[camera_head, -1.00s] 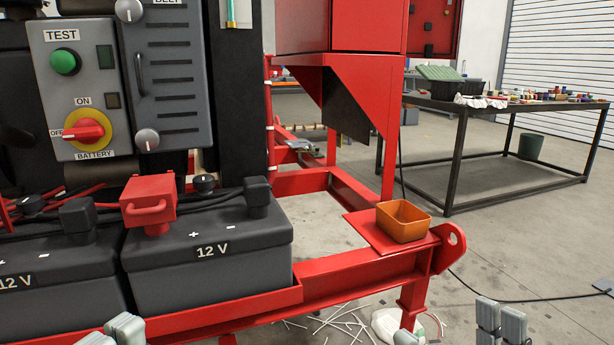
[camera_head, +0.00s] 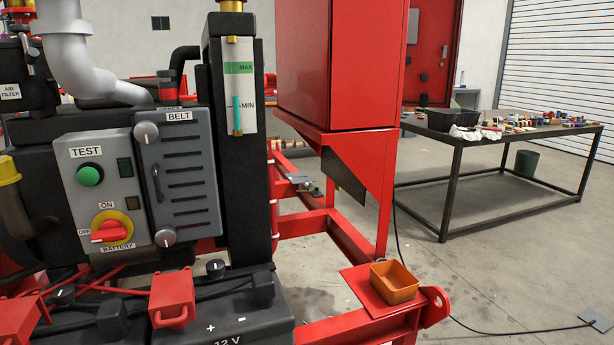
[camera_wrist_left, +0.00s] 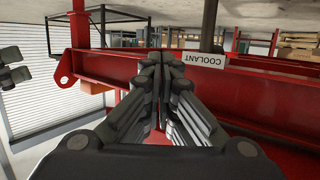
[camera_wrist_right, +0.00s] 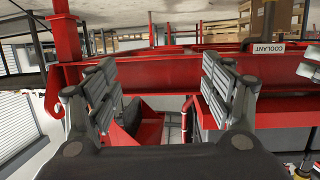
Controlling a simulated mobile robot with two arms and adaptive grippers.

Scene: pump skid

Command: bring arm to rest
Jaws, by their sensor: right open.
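My left gripper (camera_wrist_left: 162,70) shows in the left wrist view with its fingers together at the tips and nothing visible between them. My right gripper (camera_wrist_right: 162,85) shows in the right wrist view with its fingers wide apart and empty, in front of a red frame beam. The left wrist view also shows fingers of my right gripper at its left edge. Neither gripper shows in the head view. In the head view, the red pump skid frame (camera_head: 345,328) runs along the bottom.
The skid has a control panel (camera_head: 105,190) with a red battery switch, and batteries (camera_head: 235,318) below. An empty-looking orange bin (camera_head: 398,282) sits on a red plate at the skid's corner.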

